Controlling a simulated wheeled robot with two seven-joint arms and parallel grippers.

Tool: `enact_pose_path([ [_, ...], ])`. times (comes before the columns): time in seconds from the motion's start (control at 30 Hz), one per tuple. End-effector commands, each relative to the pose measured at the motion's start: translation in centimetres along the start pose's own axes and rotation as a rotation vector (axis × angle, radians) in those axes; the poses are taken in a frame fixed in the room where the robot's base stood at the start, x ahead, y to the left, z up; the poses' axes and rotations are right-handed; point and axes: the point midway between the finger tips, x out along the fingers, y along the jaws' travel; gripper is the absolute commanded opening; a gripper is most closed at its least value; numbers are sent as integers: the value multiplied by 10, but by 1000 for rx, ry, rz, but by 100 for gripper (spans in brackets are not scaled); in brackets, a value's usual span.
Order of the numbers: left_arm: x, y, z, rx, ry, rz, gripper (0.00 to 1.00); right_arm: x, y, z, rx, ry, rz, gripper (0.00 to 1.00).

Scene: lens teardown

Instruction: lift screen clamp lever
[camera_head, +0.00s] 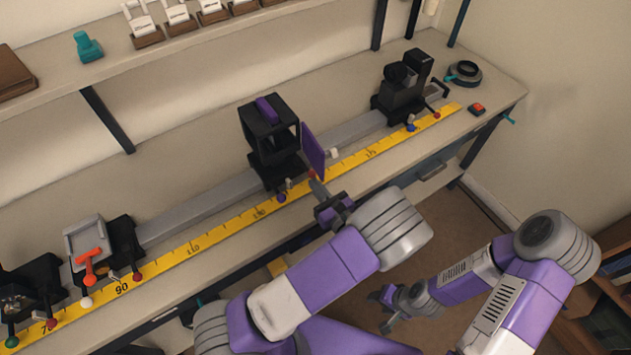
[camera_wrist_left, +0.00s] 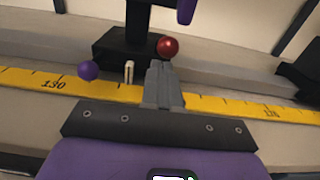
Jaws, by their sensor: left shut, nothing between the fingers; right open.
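The screen is a flat purple panel (camera_head: 313,150), standing upright beside a black frame mount (camera_head: 268,140) on the bench rail. A red ball-ended lever (camera_wrist_left: 168,47) sits at the foot of the mount in the left wrist view. A purple knob (camera_wrist_left: 89,70) and a pale pin (camera_wrist_left: 129,72) are to its left. My left gripper (camera_head: 316,186) is shut and empty, its tips just below the red ball; it also shows in the left wrist view (camera_wrist_left: 160,68). I cannot tell if the tips touch the ball. My right gripper (camera_head: 385,309) is open and empty, off the bench's front.
A yellow scale (camera_head: 194,243) runs along the grey rail (camera_head: 205,207). Other mounts stand at the left (camera_head: 125,245) and at the far right (camera_head: 402,88). A black ring (camera_head: 465,72) and a red-topped block (camera_head: 477,108) lie at the right end.

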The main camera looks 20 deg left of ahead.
Motion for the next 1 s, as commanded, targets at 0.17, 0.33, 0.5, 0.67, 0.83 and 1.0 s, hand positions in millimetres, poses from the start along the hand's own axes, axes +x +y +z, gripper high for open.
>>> enact_pose_path([
  [0.17,1,0,8,0,0,0,0,-7,-3,0,0,0,0,50],
  [0.33,-7,0,6,1,1,-1,0,-6,-2,0,0,0,0,50],
  [0.5,-24,0,3,2,0,-2,0,-6,-2,0,0,0,0,50],
  [0.67,-40,-1,1,1,1,-3,0,-5,-2,0,0,0,0,50],
  [0.83,-57,0,-2,1,1,-2,0,-5,-2,0,0,0,0,50],
  [1.0,-68,0,-3,1,0,0,0,-4,-2,0,0,0,0,50],
])
